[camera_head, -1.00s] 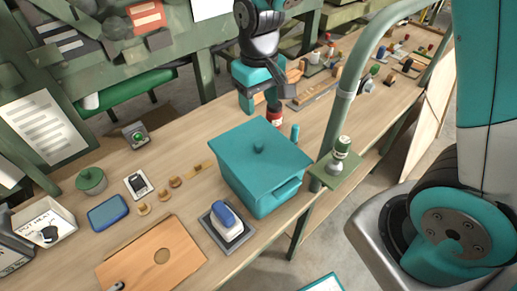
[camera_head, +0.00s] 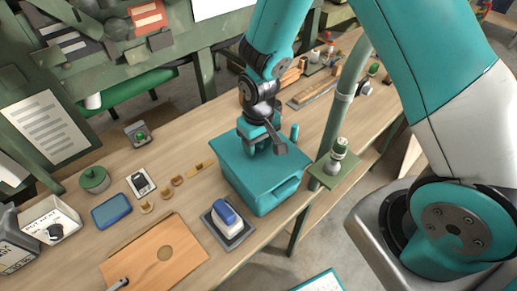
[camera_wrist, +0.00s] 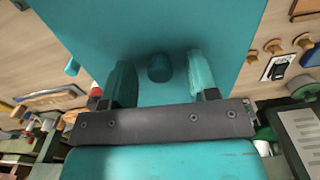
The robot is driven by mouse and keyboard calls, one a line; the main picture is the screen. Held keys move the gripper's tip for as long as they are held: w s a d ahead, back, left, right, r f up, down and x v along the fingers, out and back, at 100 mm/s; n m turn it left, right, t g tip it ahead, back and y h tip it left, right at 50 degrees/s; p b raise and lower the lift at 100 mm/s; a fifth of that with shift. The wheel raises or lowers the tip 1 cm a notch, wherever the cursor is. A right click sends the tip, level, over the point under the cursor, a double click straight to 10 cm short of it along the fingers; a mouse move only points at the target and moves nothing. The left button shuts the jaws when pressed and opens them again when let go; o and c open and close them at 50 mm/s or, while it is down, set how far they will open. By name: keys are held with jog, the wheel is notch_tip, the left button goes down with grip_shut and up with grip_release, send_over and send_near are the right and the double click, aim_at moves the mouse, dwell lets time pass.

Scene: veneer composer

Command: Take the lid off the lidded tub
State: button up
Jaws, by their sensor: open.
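The lidded tub (camera_head: 272,201) is a teal box standing on the wooden bench, with its flat teal lid (camera_head: 232,158) on top. In the wrist view the lid (camera_wrist: 190,25) fills the upper middle, and its round knob (camera_wrist: 160,68) stands between my two fingers. In the head view my gripper (camera_head: 263,150) is over the lid and hides the knob. In the wrist view my gripper (camera_wrist: 160,82) is open, with a gap between each finger and the knob. I cannot tell how far down the fingertips reach.
A blue-and-white block (camera_head: 226,216) on a grey base sits in front. A wooden board (camera_head: 150,255), a blue tray (camera_head: 110,211) and a green pot (camera_head: 94,180) lie to the left.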

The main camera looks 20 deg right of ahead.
jog(key=shift+c, duration=0.5)
jog(key=c, duration=0.9)
